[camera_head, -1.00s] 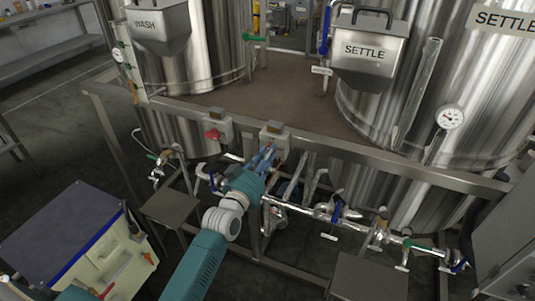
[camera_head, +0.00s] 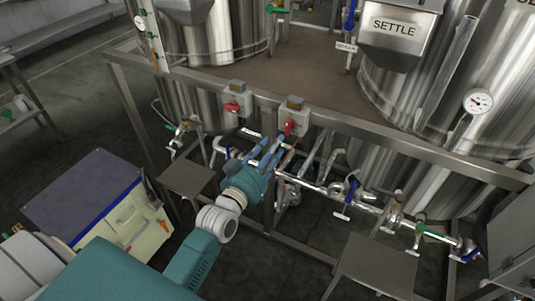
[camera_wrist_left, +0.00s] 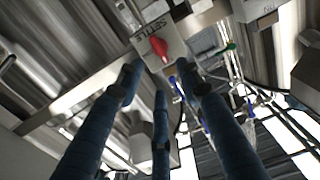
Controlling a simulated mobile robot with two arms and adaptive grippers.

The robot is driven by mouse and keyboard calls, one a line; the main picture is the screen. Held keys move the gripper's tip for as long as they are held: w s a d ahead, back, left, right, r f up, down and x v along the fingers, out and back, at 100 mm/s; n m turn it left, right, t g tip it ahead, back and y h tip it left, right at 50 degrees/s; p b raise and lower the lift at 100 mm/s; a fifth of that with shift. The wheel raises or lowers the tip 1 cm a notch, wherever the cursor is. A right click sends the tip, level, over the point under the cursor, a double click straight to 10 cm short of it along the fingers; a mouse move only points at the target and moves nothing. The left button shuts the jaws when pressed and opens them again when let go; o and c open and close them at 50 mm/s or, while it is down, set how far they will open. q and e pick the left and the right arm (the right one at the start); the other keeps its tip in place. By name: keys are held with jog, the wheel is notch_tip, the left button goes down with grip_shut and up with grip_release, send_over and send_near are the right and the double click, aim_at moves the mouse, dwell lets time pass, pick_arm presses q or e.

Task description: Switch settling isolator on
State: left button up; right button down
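The settling isolator is a grey box (camera_head: 295,113) on the frame rail, with a red handle (camera_head: 290,126) that stands near upright in the head view. In the left wrist view its box (camera_wrist_left: 172,36) carries a SETTLE label, and the red handle (camera_wrist_left: 159,48) shows clear of the fingers. My left gripper (camera_head: 269,151) is below and left of the handle in the head view. Its blue fingers (camera_wrist_left: 165,82) are spread, with nothing between them, and appear apart from the handle. My right gripper is not in view.
A second isolator (camera_head: 237,97) with a sideways red handle sits left on the same rail. Below the rail run pipes with valves (camera_head: 343,196). Steel plates (camera_head: 375,264) and (camera_head: 188,178) stand in front. A cream and blue cart (camera_head: 95,205) is at left.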

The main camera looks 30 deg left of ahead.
pick_arm(q)
jog(key=shift+s+a, duration=0.1)
jog(key=shift+s, duration=1.65)
jog(key=s+d+f+g, duration=0.1)
jog(key=s+f+g, duration=0.15)
jog(key=f, duration=0.95)
jog(key=s+d+f+g, duration=0.1)
jog(key=s+f+g, duration=0.15)
jog(key=f, duration=0.95)
jog(key=s+f+g, duration=0.2)
jog(key=s+f, duration=0.3)
jog(key=f, duration=0.3)
jog(key=s+f+g, duration=0.2)
jog(key=s+f, duration=0.3)
jog(key=f, duration=0.3)
jog(key=s+f+g, duration=0.2)
jog(key=s+f, duration=0.4)
jog(key=s, duration=0.4)
jog(key=s+f+m+g, duration=0.1)
jog(key=s+f+g, duration=0.2)
jog(key=s+f, duration=0.3)
jog(key=s+f+m+g, duration=0.1)
jog(key=s+f+g, duration=0.2)
jog(key=s, duration=1.3)
notch_tip(320, 180, down, 3)
jog(key=shift+s+a+f+y, duration=0.1)
jog(key=shift+s+a+y, duration=0.05)
jog(key=shift+s+y, duration=0.15)
jog(key=shift+c, duration=0.6)
jog(key=shift+w, duration=0.2)
